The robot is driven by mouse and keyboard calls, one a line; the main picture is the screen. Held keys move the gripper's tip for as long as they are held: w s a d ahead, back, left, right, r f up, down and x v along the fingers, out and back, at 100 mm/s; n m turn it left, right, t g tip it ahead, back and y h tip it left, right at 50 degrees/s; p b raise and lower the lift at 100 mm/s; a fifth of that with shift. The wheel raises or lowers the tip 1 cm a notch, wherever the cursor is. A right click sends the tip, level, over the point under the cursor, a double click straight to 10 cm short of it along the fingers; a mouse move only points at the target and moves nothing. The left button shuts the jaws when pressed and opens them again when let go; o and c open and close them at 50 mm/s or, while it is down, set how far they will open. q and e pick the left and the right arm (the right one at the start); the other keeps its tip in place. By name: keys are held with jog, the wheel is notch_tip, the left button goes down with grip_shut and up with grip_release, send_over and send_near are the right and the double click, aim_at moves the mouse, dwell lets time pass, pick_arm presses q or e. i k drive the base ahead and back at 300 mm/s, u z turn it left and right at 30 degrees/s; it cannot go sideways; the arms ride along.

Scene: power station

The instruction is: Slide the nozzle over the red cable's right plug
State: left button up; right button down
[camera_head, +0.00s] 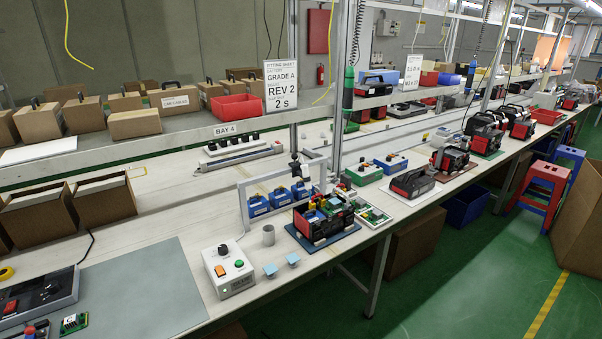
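Neither of my grippers shows in the head view. A black and red power unit (325,215) with blue and green parts on top sits on a dark mat (322,239) near the table's front edge. I cannot make out a red cable or its right plug at this size. A small grey cylinder (268,235) stands upright left of the unit; I cannot tell whether it is the nozzle. A dark-topped tool (295,165) shows at the frame behind the unit; its kind is unclear.
A white control box (228,269) with orange and green buttons stands left of the unit. Two blue pads (270,270) lie at the front edge. A light frame (241,205) and blue blocks (258,206) stand behind. A grey mat (140,290) is bare at left.

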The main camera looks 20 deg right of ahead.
aim_at(300, 171)
jog(key=z, duration=1.55)
jog(key=i, duration=1.2)
jog(key=u, duration=1.55)
